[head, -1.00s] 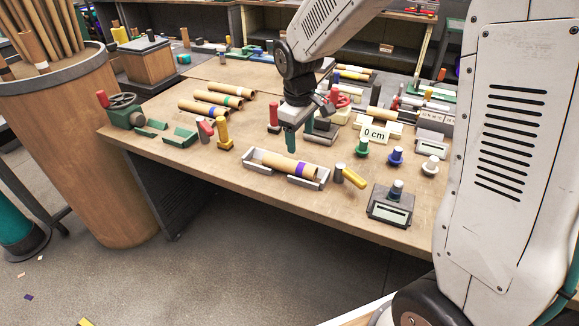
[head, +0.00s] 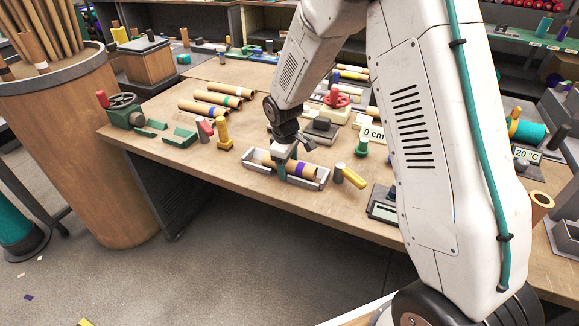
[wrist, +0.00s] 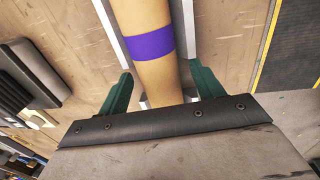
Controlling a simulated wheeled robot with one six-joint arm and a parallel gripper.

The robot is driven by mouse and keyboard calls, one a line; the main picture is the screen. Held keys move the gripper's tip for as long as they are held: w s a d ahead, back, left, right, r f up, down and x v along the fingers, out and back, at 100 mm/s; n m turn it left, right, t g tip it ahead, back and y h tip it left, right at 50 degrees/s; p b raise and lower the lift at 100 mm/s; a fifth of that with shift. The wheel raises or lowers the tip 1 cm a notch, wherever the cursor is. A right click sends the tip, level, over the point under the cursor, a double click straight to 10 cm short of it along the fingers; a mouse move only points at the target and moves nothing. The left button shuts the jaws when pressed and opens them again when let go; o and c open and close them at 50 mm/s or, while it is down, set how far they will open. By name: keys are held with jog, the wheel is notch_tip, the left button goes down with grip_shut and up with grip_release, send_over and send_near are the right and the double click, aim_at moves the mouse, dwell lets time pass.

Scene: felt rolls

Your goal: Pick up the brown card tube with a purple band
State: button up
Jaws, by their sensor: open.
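The brown card tube (head: 311,171) with a purple band (head: 301,169) lies lengthwise in a shallow grey tray (head: 256,171) near the table's front edge. In the wrist view the tube (wrist: 160,74) runs up the picture, its purple band (wrist: 146,43) above my fingers. My gripper (head: 281,170) points down over the tube, left of the band. In the wrist view my gripper (wrist: 163,88) is open, with one green finger on each side of the tube. I cannot tell whether the fingers touch it.
A yellow-handled tool (head: 353,177) stands close to the tray's right end. A yellow stamp-like piece (head: 223,132) stands at left. Several banded tubes (head: 218,98) lie farther back. A "0 cm" sign (head: 373,133) stands behind the tray at right.

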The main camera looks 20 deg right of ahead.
aim_at(289, 163)
jog(key=shift+f, duration=0.1)
jog(key=shift+c, duration=0.3)
jog(key=c, duration=1.3)
jog(key=shift+r, duration=0.6)
notch_tip(289, 163, up, 2)
jog(key=shift+w+r, duration=0.1)
jog(key=shift+r, duration=0.05)
jog(key=shift+s+a+r, duration=0.15)
jog(key=shift+s, duration=0.5)
jog(key=s+a, duration=0.1)
jog(key=s, duration=0.3)
jog(key=s+a+r, duration=0.1)
jog(key=s, duration=0.4)
jog(key=s+a, duration=0.1)
jog(key=s, duration=0.4)
jog(key=shift+s+a+r, duration=0.15)
jog(key=shift+s+a, duration=0.05)
jog(key=shift+a, duration=0.2)
